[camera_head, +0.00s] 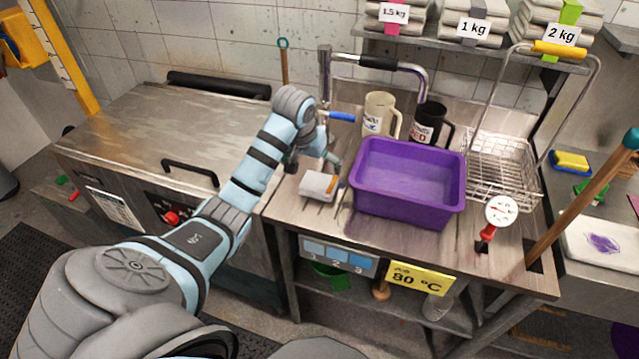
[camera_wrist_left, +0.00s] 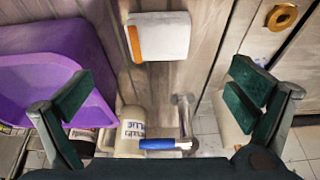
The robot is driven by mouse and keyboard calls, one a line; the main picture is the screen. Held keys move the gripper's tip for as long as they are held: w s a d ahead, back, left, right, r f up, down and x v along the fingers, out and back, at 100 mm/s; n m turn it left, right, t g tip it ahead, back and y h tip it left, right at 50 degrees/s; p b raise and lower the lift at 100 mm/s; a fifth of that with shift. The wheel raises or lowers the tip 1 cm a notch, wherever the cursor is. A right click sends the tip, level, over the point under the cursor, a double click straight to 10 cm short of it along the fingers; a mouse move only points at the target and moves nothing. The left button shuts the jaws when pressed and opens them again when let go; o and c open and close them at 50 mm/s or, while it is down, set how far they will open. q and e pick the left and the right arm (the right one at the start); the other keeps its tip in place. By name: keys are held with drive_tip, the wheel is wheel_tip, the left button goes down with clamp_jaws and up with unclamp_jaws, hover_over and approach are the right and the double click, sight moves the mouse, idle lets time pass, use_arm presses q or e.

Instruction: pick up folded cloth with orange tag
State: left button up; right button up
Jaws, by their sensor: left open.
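The folded cloth with the orange tag (camera_head: 314,187) is a small white pad lying flat on the steel counter, left of the purple tub. Its orange tag is a stripe along one edge. In the left wrist view the cloth (camera_wrist_left: 166,36) lies at the top middle, beyond the fingertips, with the orange stripe on its left edge. My left gripper (camera_head: 312,163) hangs just behind the cloth in the head view. In the left wrist view its green-padded fingers (camera_wrist_left: 162,90) are wide apart with nothing between them. My right gripper does not show.
The purple tub (camera_head: 408,212) stands close to the right of the cloth. Behind are a cream mug (camera_head: 379,115), a black mug (camera_head: 428,124) and a tap with a blue handle (camera_head: 342,116). A wire basket (camera_head: 505,170) and a dial thermometer (camera_head: 500,211) stand further right.

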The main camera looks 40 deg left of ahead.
sight(319, 181)
use_arm(q)
drive_tip(key=b+x, duration=0.2)
drive_tip(key=x, duration=1.1)
drive_tip(key=shift+w, duration=0.25)
drive_tip(key=shift+r, duration=0.15)
drive_tip(key=c, duration=1.1)
drive_tip(key=shift+r, duration=0.1)
